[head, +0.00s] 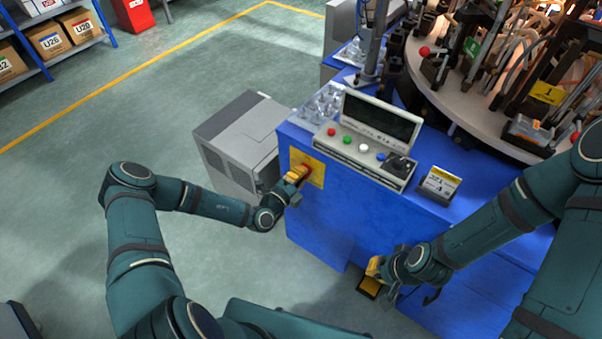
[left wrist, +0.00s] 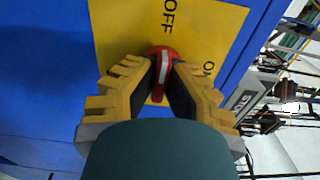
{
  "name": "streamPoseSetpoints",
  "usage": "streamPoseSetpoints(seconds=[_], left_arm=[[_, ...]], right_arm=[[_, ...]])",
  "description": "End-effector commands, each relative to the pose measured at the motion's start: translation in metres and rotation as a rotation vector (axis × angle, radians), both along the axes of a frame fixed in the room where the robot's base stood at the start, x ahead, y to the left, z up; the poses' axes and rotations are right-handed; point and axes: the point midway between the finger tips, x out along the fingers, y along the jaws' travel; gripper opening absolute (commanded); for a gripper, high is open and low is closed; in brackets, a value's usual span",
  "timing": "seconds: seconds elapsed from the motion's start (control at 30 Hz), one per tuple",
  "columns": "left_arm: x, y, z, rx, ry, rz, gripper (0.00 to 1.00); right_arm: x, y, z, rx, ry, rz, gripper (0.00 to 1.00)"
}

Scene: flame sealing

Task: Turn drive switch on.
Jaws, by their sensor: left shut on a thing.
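The drive switch is a red rotary knob on a yellow plate (head: 313,164) on the blue cabinet's side. In the left wrist view the red knob (left wrist: 159,52) has a pale stripe running roughly up and down the picture, in line with the word OFF on the yellow plate (left wrist: 118,32). A partly cut-off second label, seemingly ON, is at the right. My left gripper (head: 300,173) is shut on the knob, with a dark finger pad on each side of its handle (left wrist: 163,75). My right gripper (head: 374,268) hangs low beside the cabinet; its finger opening is unclear.
The blue cabinet (head: 330,225) carries a control panel with coloured buttons (head: 347,141) and a small sign (head: 440,184). A grey box unit (head: 238,140) stands left of it. A round machine table (head: 425,75) is at the back right. The floor at left is clear.

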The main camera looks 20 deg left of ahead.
Motion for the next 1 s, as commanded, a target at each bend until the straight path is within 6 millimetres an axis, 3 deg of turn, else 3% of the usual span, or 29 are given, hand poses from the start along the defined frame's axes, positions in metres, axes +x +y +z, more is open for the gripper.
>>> streamPoseSetpoints(seconds=[0.37,0.73,1.0], left_arm=[[0.003,-0.001,0.007,0.178,-0.070,0.000,0.00],[0.003,-0.002,0.008,0.501,-0.190,0.002,0.00],[0.003,-0.002,0.007,0.742,-0.278,0.003,0.00]], right_arm=[[-0.006,0.001,0.032,0.003,0.014,0.003,0.00],[-0.013,0.002,0.071,0.006,0.031,0.007,0.00],[-0.005,0.000,0.093,0.002,0.013,-0.007,0.00]])
